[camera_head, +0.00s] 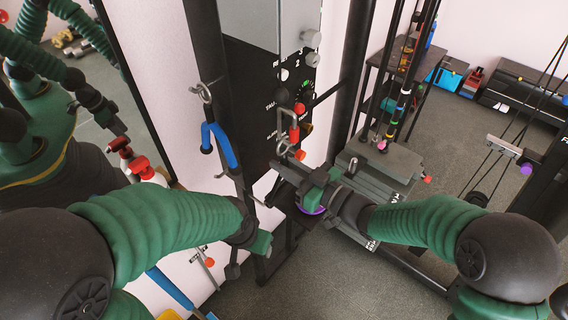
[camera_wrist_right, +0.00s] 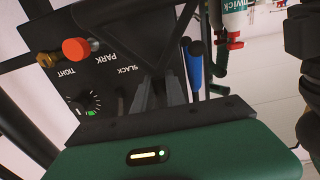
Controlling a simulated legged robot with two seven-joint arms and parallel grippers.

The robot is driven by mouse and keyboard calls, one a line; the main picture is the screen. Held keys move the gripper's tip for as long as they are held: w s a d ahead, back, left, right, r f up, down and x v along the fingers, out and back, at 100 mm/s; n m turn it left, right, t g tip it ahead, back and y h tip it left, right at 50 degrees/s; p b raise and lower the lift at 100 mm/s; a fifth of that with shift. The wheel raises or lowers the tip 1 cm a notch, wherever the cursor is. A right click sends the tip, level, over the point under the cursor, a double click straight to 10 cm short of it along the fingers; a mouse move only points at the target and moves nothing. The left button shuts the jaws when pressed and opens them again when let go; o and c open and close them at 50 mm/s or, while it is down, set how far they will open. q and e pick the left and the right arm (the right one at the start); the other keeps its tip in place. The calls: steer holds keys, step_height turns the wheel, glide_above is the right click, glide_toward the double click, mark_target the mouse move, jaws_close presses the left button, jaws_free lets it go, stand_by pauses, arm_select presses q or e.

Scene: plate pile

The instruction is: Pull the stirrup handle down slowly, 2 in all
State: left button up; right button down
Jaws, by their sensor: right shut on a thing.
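My right gripper (camera_head: 284,172) is in the middle of the head view, in front of the black machine panel. Its fingers (camera_wrist_right: 160,95) are shut on a dark part that I take for the stirrup handle; the fingers and the dark background hide most of it. A red-and-silver clip (camera_head: 294,132) hangs just above these fingers. A blue-armed, forked handle (camera_head: 220,145) hangs from a silver hook to the left; blue also shows right of the fingers in the wrist view (camera_wrist_right: 194,68). My left gripper (camera_head: 260,243) is low, left of the right one; its fingertips are not clear.
The panel carries a dial (camera_wrist_right: 88,104) and an orange-red knob (camera_wrist_right: 76,50), close to my right gripper. A grey stepped block (camera_head: 385,165) and a dark rack (camera_head: 408,65) stand right of it. A mirror (camera_head: 80,60) is at left. Carpet (camera_head: 455,130) is open at right.

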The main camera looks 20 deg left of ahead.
mark_target(285, 153)
steer(key=shift+r+p, duration=0.65)
steer(key=shift+r, duration=0.4)
steer(key=shift+r+p, duration=0.9)
steer(key=shift+r, duration=0.15)
step_height(285, 153, up, 2)
steer(key=shift+r+p, duration=0.2)
steer(key=shift+p, duration=0.8)
steer(key=shift+f+b, duration=0.95)
steer(key=shift+f, duration=0.3)
